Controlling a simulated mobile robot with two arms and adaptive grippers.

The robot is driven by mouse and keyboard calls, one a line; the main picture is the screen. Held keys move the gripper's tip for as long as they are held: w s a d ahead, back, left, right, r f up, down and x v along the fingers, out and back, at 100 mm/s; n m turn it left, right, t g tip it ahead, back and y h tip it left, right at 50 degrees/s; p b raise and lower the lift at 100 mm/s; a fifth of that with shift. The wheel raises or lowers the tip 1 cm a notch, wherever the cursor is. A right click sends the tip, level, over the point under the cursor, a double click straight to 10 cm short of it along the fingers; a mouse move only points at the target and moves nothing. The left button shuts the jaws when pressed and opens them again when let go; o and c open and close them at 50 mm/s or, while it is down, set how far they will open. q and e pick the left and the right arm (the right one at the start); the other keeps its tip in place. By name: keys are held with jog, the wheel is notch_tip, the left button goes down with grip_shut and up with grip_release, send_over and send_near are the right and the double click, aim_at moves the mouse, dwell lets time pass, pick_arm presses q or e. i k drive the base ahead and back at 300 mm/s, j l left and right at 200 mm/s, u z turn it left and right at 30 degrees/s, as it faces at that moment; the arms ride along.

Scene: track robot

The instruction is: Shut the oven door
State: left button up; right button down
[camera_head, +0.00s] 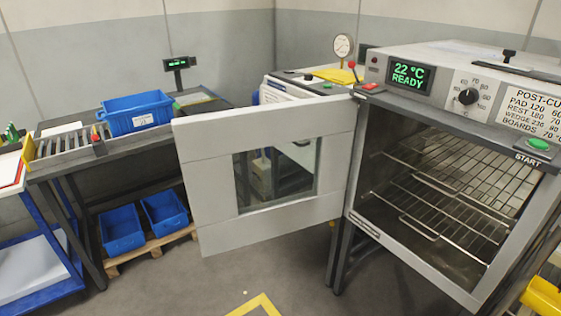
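The oven (440,55) stands at the right on a dark stand. Its front is open and shows wire racks (450,185) inside; no boards or parts are visible on them. The oven door (265,215) is a light grey panel with a window, hinged at the oven's left front edge. It stands wide open, swung out to the left. The display (408,76) reads 22 °C READY. A black knob (468,96) and a green START button (538,144) are on the control panel. Neither of my grippers shows in the view.
A roller bench (75,147) with a blue bin (136,113) stands at the left. Blue bins (122,229) sit on a pallet below it. A yellow object (544,297) is at the lower right edge. The floor (300,285) before the door is clear, with a yellow marking.

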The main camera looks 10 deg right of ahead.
aim_at(206, 143)
jog(key=i+j+z, duration=0.85)
jog(key=j+z, duration=0.25)
jog(key=i+j+z, duration=0.3)
jog(key=j, duration=0.15)
jog(key=j+z, duration=0.3)
jog(key=j, duration=0.1)
